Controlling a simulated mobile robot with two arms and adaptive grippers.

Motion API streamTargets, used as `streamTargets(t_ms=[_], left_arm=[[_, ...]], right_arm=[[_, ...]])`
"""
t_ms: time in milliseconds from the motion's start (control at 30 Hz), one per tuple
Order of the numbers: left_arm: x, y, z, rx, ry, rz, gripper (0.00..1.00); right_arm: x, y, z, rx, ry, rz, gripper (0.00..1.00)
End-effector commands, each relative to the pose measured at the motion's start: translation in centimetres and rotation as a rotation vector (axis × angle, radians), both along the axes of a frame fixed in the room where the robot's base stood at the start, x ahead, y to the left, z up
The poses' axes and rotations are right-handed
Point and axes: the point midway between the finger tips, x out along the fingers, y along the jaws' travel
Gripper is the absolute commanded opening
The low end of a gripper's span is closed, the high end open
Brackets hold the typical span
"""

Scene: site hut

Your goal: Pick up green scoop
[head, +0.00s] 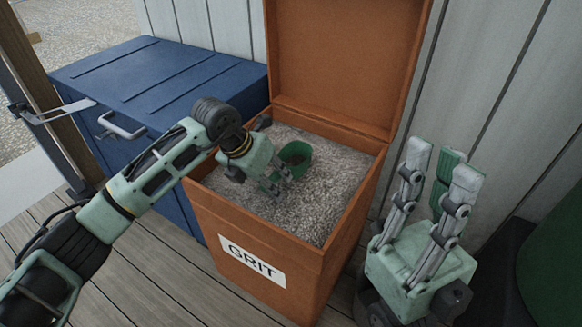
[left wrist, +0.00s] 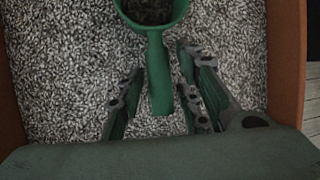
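The green scoop (head: 303,154) lies on the grit inside the orange grit bin (head: 241,217), with dark material in its bowl. In the left wrist view the scoop's handle (left wrist: 158,72) points toward my left gripper (left wrist: 160,68). The fingers are open, on both sides of the handle, with grit visible in the gaps between. In the head view my left gripper (head: 279,184) reaches down into the bin, and its fingers partly hide the handle. My right gripper (head: 441,170) is open and empty, fingers up, to the right of the bin.
The bin's lid (head: 345,55) stands open at the back. The bin's walls surround my left gripper. A blue chest (head: 160,75) with a metal handle is to the left. A corrugated wall (head: 500,90) is behind, and a dark green object (head: 555,255) stands at the right edge.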

Motion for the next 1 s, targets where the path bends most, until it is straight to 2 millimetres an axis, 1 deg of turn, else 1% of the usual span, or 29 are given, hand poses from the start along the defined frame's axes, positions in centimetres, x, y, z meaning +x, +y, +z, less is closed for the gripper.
streamTargets(t_ms=[33, 300, 333, 800, 900, 1000], left_arm=[[0.0, 0.0, 0.0, 0.0, 0.0, 0.0, 0.25], [0.0, 0.0, 0.0, 0.0, 0.0, 0.0, 0.02], [0.0, 0.0, 0.0, 0.0, 0.0, 0.0, 0.0], [0.0, 0.0, 0.1, -0.001, -0.002, 0.0, 0.0], [0.1, 0.0, 0.5, -0.001, -0.002, 0.0, 0.0], [0.0, 0.0, 1.4, -0.002, -0.003, 0.0, 0.0]], right_arm=[[0.0, 0.0, 0.0, 0.0, 0.0, 0.0, 0.0], [0.0, 0.0, 0.0, 0.0, 0.0, 0.0, 0.0], [0.0, 0.0, 0.0, 0.0, 0.0, 0.0, 0.0], [0.0, 0.0, 0.0, 0.0, 0.0, 0.0, 0.0], [0.0, 0.0, 0.2, 0.0, 0.0, 0.0, 0.0], [0.0, 0.0, 0.7, 0.0, 0.0, -0.001, 0.0]])
